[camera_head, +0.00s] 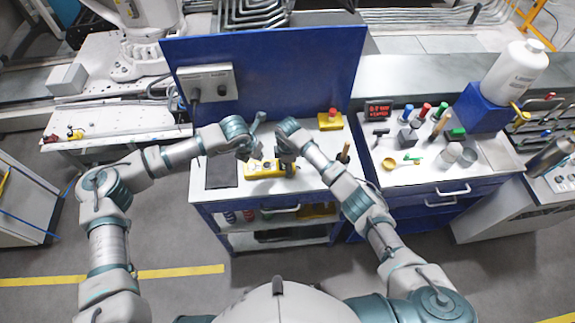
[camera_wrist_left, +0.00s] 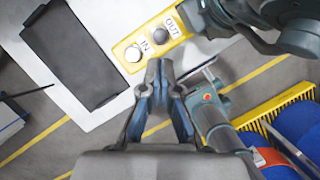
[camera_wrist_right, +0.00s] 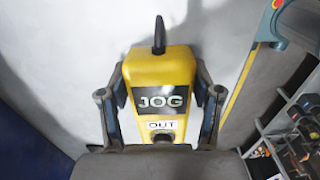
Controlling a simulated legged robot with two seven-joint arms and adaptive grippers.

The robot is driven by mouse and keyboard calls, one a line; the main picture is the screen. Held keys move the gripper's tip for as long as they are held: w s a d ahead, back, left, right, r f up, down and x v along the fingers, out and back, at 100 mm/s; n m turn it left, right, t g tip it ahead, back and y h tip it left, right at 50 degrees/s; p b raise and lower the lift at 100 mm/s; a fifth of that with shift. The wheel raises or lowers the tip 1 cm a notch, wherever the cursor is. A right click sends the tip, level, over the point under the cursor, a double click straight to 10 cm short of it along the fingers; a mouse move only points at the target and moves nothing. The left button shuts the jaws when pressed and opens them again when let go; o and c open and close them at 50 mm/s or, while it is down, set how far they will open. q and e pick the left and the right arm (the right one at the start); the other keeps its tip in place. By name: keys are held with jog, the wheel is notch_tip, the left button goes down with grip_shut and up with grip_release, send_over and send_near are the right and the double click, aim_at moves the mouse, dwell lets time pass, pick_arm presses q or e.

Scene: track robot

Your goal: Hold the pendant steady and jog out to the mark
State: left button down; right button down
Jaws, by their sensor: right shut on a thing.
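The yellow pendant (camera_head: 262,169) lies on the white worktop of the blue cart, its black JOG label (camera_wrist_right: 160,100) showing in the right wrist view. My right gripper (camera_wrist_right: 158,95) is shut on the pendant's JOG end, one finger on each side. In the left wrist view the pendant shows an IN button (camera_wrist_left: 133,53) and an OUT button (camera_wrist_left: 160,35). My left gripper (camera_wrist_left: 162,66) is shut and empty, its fingertips together close to these buttons. I cannot tell whether they touch. A small display with red digits (camera_head: 378,109) stands at right; its text is too small to read surely. No mark is clearly recognisable.
A dark pad (camera_head: 221,172) lies left of the pendant. A blue panel (camera_head: 265,75) rises behind, with a yellow box with a red button (camera_head: 331,120) before it. The right-hand bench (camera_head: 430,180) carries several coloured-capped items, small cups and a white bottle (camera_head: 515,75).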

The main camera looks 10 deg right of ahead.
aim_at(265, 165)
dwell(0.8)
pick_arm(q)
jog(key=w+n+t+h, duration=0.1)
jog(key=n, duration=0.1)
jog(key=w+d+r+n+t+h, duration=0.1)
jog(key=n+h, duration=0.1)
jog(key=w+r+n+t+h, duration=0.1)
jog(key=n, duration=0.1)
jog(key=shift+d, duration=0.35)
jog(key=shift+f, duration=0.15)
jog(key=shift+f, duration=4.35)
jog(key=shift+f+h, duration=0.1)
jog(key=shift+h, duration=0.2)
jog(key=shift+s+f, duration=0.1)
jog(key=shift+f, duration=0.15)
